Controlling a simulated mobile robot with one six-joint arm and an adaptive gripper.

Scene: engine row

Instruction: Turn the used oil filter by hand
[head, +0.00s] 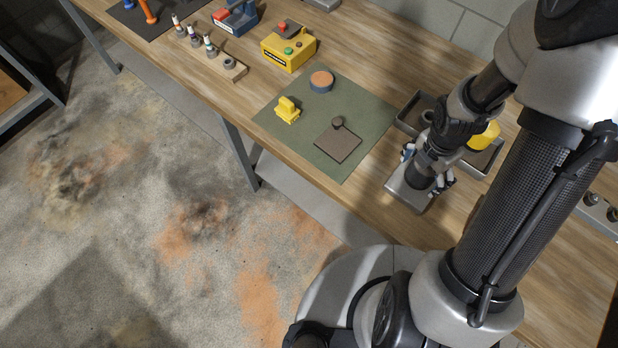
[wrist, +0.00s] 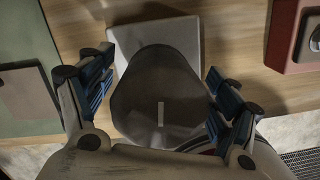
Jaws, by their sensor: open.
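The oil filter is a dark, rounded body (wrist: 158,85) with a pale mark on its top, standing on a light grey plate (wrist: 190,33). In the head view the filter (head: 419,172) shows dark between the fingers, above the same plate (head: 402,192) near the bench's front edge. My gripper (head: 428,173) points down over it. In the wrist view my gripper (wrist: 158,95) is open, with a blue-padded finger on each side of the filter. Small gaps seem to show beside the pads. The filter's lower part is hidden.
A grey tray (head: 408,122) with a yellow item (head: 484,138) lies behind my arm. A green mat (head: 275,122) left of it holds a dark square plate (head: 338,146), a yellow piece (head: 288,110) and a round puck (head: 321,81). A red block (wrist: 292,35) sits right in the wrist view.

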